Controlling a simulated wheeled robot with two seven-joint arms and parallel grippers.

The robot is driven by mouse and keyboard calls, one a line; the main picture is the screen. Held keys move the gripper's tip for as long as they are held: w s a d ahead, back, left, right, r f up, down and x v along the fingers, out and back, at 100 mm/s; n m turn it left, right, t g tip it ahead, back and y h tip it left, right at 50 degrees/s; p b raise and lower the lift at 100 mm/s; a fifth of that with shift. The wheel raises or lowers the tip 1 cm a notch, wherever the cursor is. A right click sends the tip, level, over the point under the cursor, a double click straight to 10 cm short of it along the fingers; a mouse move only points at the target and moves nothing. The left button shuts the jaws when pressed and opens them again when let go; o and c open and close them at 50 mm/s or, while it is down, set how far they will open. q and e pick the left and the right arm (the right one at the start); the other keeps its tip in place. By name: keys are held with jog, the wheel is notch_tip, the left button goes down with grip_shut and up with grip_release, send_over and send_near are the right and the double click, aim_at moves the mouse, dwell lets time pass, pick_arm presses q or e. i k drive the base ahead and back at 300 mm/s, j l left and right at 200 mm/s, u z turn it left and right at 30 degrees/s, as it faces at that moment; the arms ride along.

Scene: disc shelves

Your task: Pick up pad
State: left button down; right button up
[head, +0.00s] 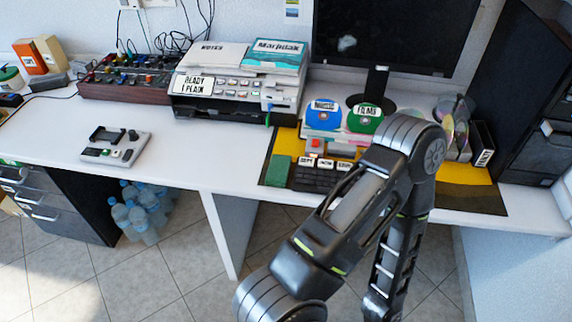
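Which thing is the pad is not certain. A small flat green block (278,170) lies at the left front of the desk mat, beside the black keyboard (316,178). A white pad marked NOTES (213,54) lies on top of the grey machine (222,92), beside a teal-and-white book (275,56). One of my dark grey arms bends up in front of the desk and runs down past the bottom edge, hiding part of the mat and keyboard. Neither gripper shows.
A yellow-and-dark mat (478,195) lies under the keyboard and labelled discs (365,118). A monitor (395,30) stands behind. A small grey device (115,146) sits on the left. Bare white desk (190,150) lies between. Water bottles (145,215) stand below.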

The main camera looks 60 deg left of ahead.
aim_at(278, 173)
jog(key=u, duration=2.25)
